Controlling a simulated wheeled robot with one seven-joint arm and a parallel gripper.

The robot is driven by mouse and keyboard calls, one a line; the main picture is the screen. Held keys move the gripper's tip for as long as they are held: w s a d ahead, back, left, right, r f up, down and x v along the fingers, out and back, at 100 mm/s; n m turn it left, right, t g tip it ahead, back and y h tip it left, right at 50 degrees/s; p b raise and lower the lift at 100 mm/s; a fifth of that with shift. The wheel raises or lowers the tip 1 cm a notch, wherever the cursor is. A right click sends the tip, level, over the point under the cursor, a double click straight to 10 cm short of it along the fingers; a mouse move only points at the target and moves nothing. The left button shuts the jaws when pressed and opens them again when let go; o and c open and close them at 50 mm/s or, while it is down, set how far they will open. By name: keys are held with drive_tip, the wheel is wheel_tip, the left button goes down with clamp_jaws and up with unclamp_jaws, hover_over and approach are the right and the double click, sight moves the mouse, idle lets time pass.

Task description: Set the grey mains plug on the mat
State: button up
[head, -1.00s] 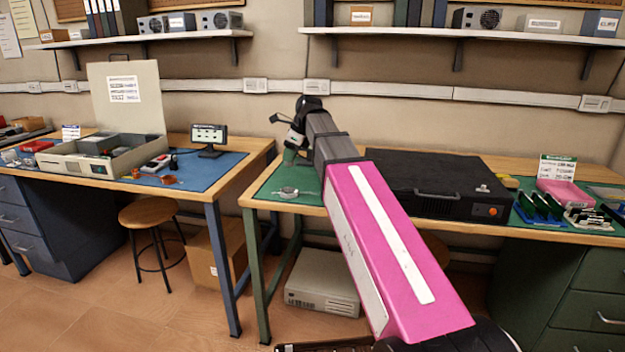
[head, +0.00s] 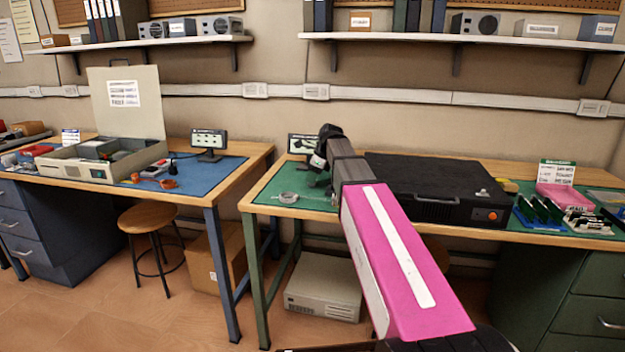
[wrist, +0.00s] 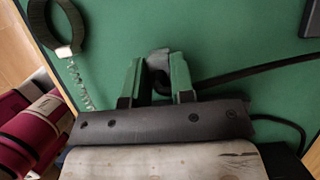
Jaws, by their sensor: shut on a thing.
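My gripper (wrist: 155,75) has green fingers that are closed around the grey mains plug (wrist: 157,62) in the wrist view. A black cable (wrist: 250,70) runs from the plug to the right. The green mat (wrist: 220,35) fills most of the wrist view beneath them. In the head view my gripper (head: 320,180) points down over the left part of the green mat (head: 268,198) on the right bench. The plug is too small to make out there. I cannot tell whether the plug touches the mat.
A dark wrist strap (head: 287,197) with a coiled cord lies on the mat to the gripper's left. A small display (head: 302,143) stands behind, and a black case (head: 432,190) sits to the right. The mat between strap and gripper looks mostly clear.

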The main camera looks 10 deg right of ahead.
drive_tip(key=shift+f, duration=0.5)
drive_tip(key=shift+f, duration=0.1)
drive_tip(key=o, duration=0.7)
drive_tip(key=v, duration=1.2)
